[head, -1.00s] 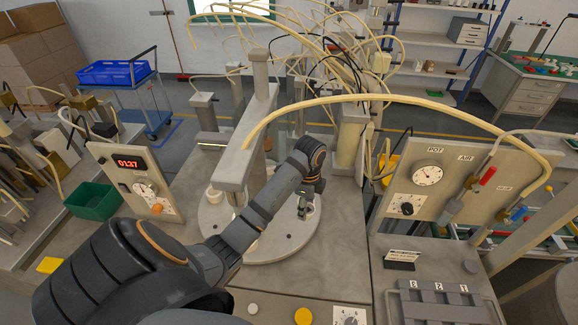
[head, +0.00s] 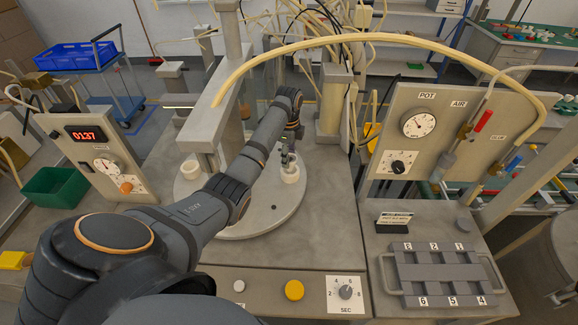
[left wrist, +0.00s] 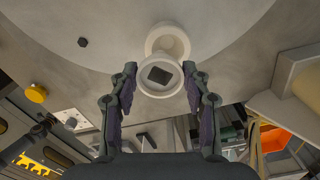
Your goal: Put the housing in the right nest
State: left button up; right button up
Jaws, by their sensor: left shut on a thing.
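My left gripper (head: 288,157) reaches over the round turntable plate (head: 240,228). In the left wrist view the two fingers (left wrist: 159,72) flank and hold a small white cup-shaped housing (left wrist: 146,87) with a dark square inside. A white ring-shaped nest (left wrist: 180,42) lies right behind the housing and partly overlaps it in that view. In the head view the right nest (head: 290,176) sits under the gripper tips. I cannot tell whether the housing touches it. Another white nest (head: 190,170) is at the plate's left side. My right gripper is not in view.
A grey post with a beam (head: 225,95) overhangs the plate's left part. A pale hose (head: 400,40) arches across the top. A gauge panel (head: 425,130) and numbered grey tray (head: 440,275) stand right. A timer panel (head: 100,150) stands left. Buttons (head: 294,290) line the front.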

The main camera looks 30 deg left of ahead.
pick_arm(q)
jog(key=shift+w+a+f, duration=0.2)
jog(key=shift+w+f, duration=0.1)
jog(key=shift+f, duration=0.1)
jog(key=shift+w+f, duration=0.15)
jog(key=shift+f, duration=0.1)
notch_tip(320, 180, down, 2)
jog(key=shift+f+p, duration=0.2)
jog(key=shift+p, duration=0.6)
jog(key=shift+w+a+f, duration=0.1)
jog(key=shift+f, duration=0.35)
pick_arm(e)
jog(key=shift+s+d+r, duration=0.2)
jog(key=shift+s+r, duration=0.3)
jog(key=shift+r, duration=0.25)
pick_arm(q)
jog(key=shift+f, duration=0.2)
jog(key=o, duration=1)
jog(key=shift+c, duration=0.2)
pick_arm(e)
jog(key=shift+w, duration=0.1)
